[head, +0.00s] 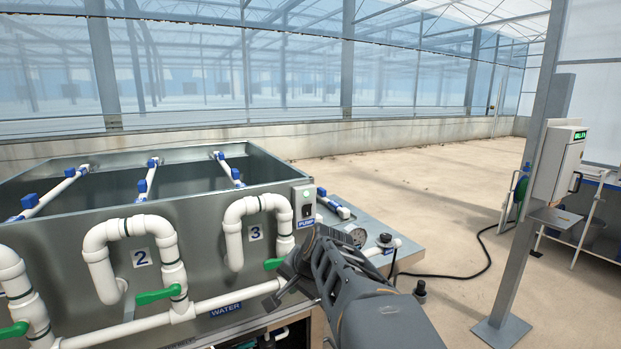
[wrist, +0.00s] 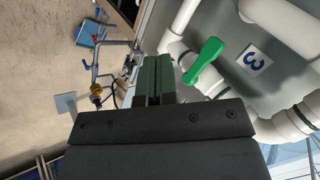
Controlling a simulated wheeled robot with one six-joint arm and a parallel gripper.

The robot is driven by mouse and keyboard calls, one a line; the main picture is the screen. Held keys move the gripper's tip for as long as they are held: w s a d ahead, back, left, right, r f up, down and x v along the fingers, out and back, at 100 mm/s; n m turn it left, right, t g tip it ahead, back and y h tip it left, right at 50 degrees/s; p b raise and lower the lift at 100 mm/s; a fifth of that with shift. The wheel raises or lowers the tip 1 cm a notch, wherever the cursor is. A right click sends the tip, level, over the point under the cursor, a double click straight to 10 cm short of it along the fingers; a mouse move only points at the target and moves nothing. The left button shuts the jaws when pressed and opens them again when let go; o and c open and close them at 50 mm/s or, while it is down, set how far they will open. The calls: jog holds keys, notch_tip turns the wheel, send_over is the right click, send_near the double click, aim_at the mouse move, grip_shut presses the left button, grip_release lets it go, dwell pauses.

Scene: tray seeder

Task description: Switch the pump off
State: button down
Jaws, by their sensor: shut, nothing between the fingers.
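The pump switch (head: 307,210) is a black rocker in a grey box at the right end of the metal tank's front, above a blue PUMP label (head: 306,224). My gripper (head: 283,287) is below the switch, beside the green valve handle of pipe 3 (head: 273,264). In the wrist view my gripper (wrist: 158,66) is shut and empty, with the green handle (wrist: 203,62) just to its right. The switch is not seen there.
The metal tank (head: 205,228) carries white pipes with more green handles (head: 158,295). A post with a control cabinet (head: 557,165) stands at right. The floor between is open, crossed by a black cable (head: 465,275).

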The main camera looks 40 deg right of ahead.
jog(key=w+d+r+m+t+h+p, duration=0.2)
jog(key=d+r+m+p, duration=0.4)
jog(key=d+r, duration=0.6)
notch_tip(320, 180, up, 4)
jog(key=shift+d+f+m+t, duration=0.2)
jog(key=shift+d+m+t, duration=0.15)
jog(key=shift+m+t, duration=0.25)
jog(key=shift+w+f, duration=0.1)
jog(key=p, duration=0.3)
send_near(306, 211)
jog(key=x, duration=0.5)
jog(key=shift+f, duration=0.35)
jog(key=shift+w, duration=0.45)
